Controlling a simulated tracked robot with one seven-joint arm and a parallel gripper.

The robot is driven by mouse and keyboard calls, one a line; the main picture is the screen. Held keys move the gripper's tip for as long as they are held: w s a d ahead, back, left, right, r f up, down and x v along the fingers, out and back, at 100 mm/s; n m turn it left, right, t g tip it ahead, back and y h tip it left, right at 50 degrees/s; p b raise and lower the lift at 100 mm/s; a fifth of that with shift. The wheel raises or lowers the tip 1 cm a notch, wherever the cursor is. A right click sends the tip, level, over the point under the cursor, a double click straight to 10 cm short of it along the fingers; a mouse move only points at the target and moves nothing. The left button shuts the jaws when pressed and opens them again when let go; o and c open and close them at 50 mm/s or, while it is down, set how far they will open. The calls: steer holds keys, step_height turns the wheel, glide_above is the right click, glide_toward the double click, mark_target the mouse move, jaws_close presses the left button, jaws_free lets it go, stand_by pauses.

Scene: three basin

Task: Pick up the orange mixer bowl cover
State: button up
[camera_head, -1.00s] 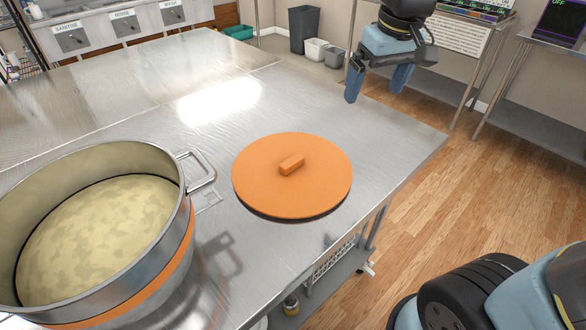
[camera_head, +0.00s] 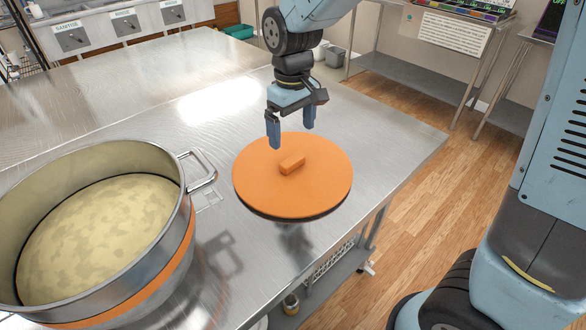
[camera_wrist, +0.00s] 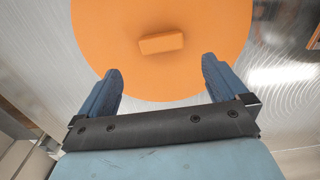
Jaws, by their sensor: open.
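The orange mixer bowl cover (camera_head: 310,196) is a round disc with a dark rim underneath and a small raised block handle (camera_head: 292,165) in its middle. It lies near the right edge of the steel table. My gripper (camera_head: 291,137) is open and empty, its blue fingers pointing down above the far edge of the cover. In the wrist view the cover (camera_wrist: 200,78) is ahead of the two fingers (camera_wrist: 160,85), and its handle (camera_wrist: 161,43) shows beyond the fingertips, roughly centred between them. The fingers are apart from the handle.
A large steel mixer bowl (camera_head: 165,245) with an orange band, filled with pale dough, stands at the left, its side handle towards the cover. The steel table (camera_head: 130,110) is clear behind. Sinks (camera_head: 120,25) line the far wall. The wooden floor (camera_head: 415,190) lies to the right.

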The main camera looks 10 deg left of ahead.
mark_target(292, 159)
steer(key=shift+s+f, duration=0.15)
steer(key=shift+f, duration=1.95)
steer(key=shift+s+f, duration=0.1)
steer(key=shift+f, duration=1.95)
steer(key=shift+c, duration=0.2)
steer(key=c, duration=1.1)
